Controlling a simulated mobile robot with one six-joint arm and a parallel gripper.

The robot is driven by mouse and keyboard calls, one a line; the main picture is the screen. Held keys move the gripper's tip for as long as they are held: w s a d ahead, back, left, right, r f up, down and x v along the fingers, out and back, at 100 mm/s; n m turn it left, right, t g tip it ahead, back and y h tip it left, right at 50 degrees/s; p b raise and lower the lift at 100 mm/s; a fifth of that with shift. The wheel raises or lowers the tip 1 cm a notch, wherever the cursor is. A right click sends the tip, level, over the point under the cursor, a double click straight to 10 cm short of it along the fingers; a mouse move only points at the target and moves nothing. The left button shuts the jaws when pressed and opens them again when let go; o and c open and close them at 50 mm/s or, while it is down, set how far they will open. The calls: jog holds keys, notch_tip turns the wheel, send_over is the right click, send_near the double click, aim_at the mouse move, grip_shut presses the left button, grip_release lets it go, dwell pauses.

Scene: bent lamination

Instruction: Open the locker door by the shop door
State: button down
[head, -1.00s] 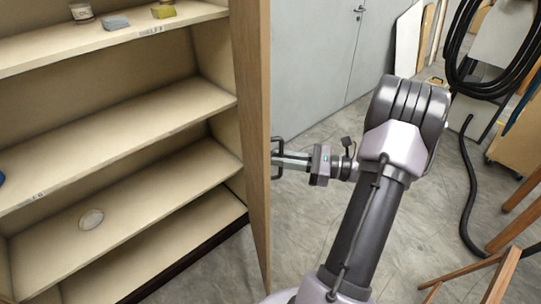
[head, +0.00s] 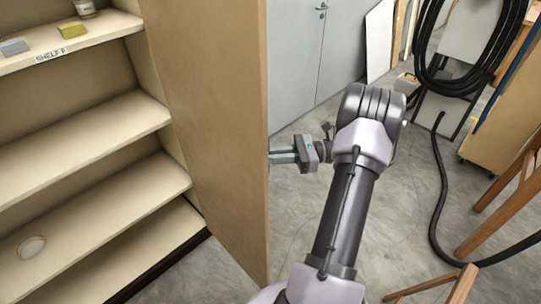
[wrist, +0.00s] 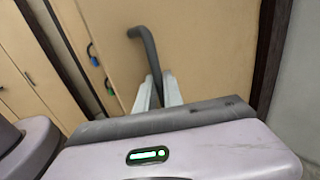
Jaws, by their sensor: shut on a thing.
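The tan locker door (head: 212,120) stands swung out from the shelved locker, its inner face toward the head camera. In the wrist view its outer face (wrist: 200,45) fills the middle, with a dark grey bar handle (wrist: 146,50) on it. My gripper (wrist: 158,90) is shut on this handle, its two pale fingers on either side of the bar. In the head view the gripper (head: 275,156) reaches in from the right behind the door's free edge. That edge hides the fingertips and the handle.
The locker shelves (head: 85,140) hold a few small items, including a yellow block (head: 73,31) and a round disc (head: 32,247). Grey double doors (head: 295,60) stand behind. A black hose (head: 440,190) and wooden legs (head: 497,205) are at the right. Bare floor (head: 385,225) lies between.

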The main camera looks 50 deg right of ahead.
jog(key=shift+r, duration=0.1)
jog(key=c, duration=1.5)
grip_release()
jog(key=shift+w, duration=0.25)
jog(key=p+v, duration=0.2)
jog(key=v, duration=1)
jog(key=shift+s+p, duration=0.1)
jog(key=shift+p, duration=0.2)
